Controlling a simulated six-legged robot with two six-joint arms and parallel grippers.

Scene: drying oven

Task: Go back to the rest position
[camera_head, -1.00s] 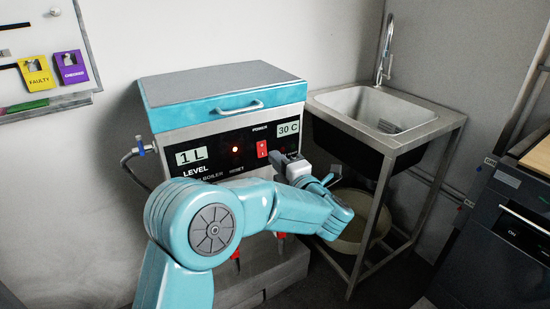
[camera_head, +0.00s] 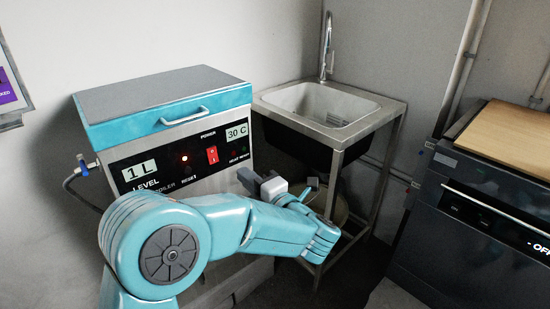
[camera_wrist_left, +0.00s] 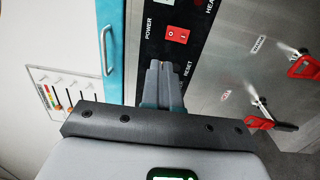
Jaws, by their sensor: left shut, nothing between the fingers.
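My left arm reaches in from the lower left in the head view. My left gripper (camera_head: 249,180) is in front of the boiler's control panel (camera_head: 160,178), below the red power switch (camera_head: 212,155). In the left wrist view, the gripper's fingers (camera_wrist_left: 163,72) are together with nothing between them, pointing toward the panel beside the red switch (camera_wrist_left: 177,33). I cannot tell exactly how far they are from the panel. My right gripper is not in view.
The boiler (camera_head: 165,105) has a closed lid, a lit red light and displays reading 1 L and 30 C. A sink (camera_head: 330,107) on a metal stand is to its right. A dark appliance (camera_head: 480,215) with a wooden top is at the far right. Red-handled valves (camera_wrist_left: 258,122) show in the wrist view.

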